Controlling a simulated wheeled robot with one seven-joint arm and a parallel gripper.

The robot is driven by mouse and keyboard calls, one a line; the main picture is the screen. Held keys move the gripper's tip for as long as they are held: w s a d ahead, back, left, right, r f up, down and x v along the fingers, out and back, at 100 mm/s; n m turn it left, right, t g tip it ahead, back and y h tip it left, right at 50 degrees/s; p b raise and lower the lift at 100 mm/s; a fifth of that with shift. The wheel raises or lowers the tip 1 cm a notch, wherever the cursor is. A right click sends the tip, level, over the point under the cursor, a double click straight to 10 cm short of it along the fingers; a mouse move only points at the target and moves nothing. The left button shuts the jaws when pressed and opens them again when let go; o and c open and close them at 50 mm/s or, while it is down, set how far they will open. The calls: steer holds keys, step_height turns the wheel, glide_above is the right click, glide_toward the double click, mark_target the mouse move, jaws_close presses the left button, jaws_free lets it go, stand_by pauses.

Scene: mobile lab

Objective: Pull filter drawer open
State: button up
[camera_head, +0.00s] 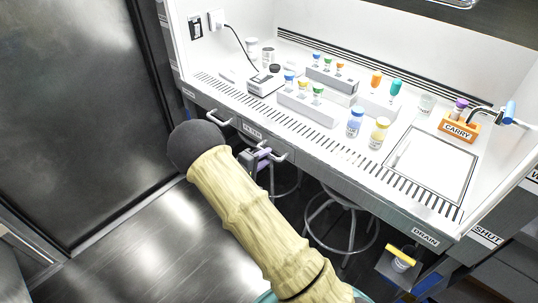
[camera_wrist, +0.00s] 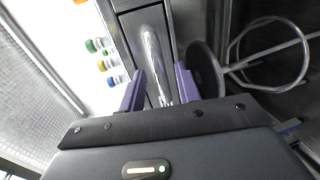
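The filter drawer's label (camera_head: 252,132) is on the front panel under the bench edge, between two pull handles. The right handle (camera_head: 278,156) is by my gripper (camera_head: 258,158), which is partly hidden behind my forearm. In the wrist view, a shiny metal handle (camera_wrist: 152,50) runs up the picture along a grey drawer front (camera_wrist: 130,28). My gripper's purple fingers (camera_wrist: 159,82) stand apart, one on each side of the handle, with a gap at least on the right. The drawer front looks flush with the panel.
A second handle (camera_head: 220,121) is to the left. Vial racks (camera_head: 308,103), loose bottles (camera_head: 378,132) and an orange carrier (camera_head: 459,130) stand on the bench. Stools (camera_head: 340,222) are under it. A dark door (camera_head: 75,110) is at left; the floor before it is clear.

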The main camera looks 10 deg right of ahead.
mark_target(269, 155)
steer(key=shift+x, duration=1.5)
jaws_close()
